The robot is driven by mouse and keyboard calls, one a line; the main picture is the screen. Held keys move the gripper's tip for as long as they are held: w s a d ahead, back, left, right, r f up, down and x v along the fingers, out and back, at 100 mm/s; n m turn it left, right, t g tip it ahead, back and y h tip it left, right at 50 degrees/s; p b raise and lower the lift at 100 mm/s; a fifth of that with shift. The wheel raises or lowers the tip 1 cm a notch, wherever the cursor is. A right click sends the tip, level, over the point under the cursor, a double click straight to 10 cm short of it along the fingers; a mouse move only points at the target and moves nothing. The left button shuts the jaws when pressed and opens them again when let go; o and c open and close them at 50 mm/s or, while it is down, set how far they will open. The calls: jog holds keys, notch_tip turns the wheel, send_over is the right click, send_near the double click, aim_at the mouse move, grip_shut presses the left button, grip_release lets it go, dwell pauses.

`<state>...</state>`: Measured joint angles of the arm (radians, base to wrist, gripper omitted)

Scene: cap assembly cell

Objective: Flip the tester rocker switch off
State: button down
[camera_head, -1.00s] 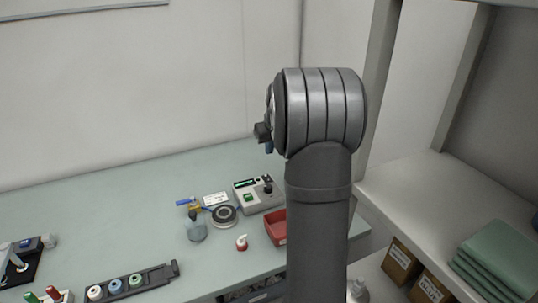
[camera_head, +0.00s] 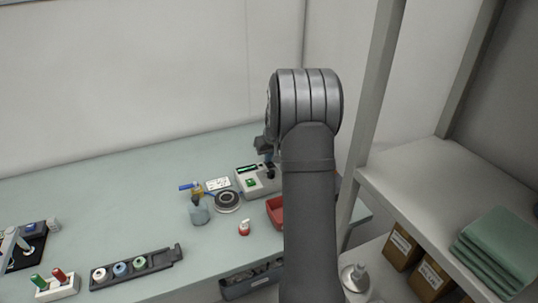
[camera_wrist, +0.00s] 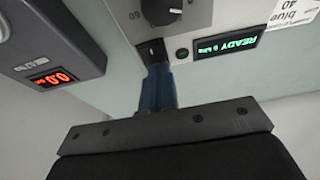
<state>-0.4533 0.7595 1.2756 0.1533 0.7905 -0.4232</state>
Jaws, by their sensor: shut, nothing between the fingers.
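The tester (camera_head: 250,186) is a light grey box at the back right of the bench, partly hidden by my arm in the head view. In the wrist view, the tester panel (camera_wrist: 205,22) shows a dark knob, a lit green "READY" display (camera_wrist: 228,46) and a small dark round button or lamp. The dark rocker switch (camera_wrist: 152,48) sits beside it, just past my fingertips. My gripper (camera_wrist: 157,72) is shut and empty, its blue fingers pointing at the switch. It also shows above the tester in the head view (camera_head: 269,157). I cannot tell whether the fingertips touch the switch or which way it is tilted.
A grey box with a red "0.0" readout (camera_wrist: 52,78) stands close by in the wrist view. A shelf (camera_head: 420,180) stands at the right.

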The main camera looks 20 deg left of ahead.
jog(key=shift+f, duration=0.2)
dwell(0.3)
jog(key=shift+s+d+f, duration=0.1)
jog(key=shift+s+d, duration=0.45)
jog(key=v, duration=1.4)
jog(key=shift+w+a+r, duration=0.2)
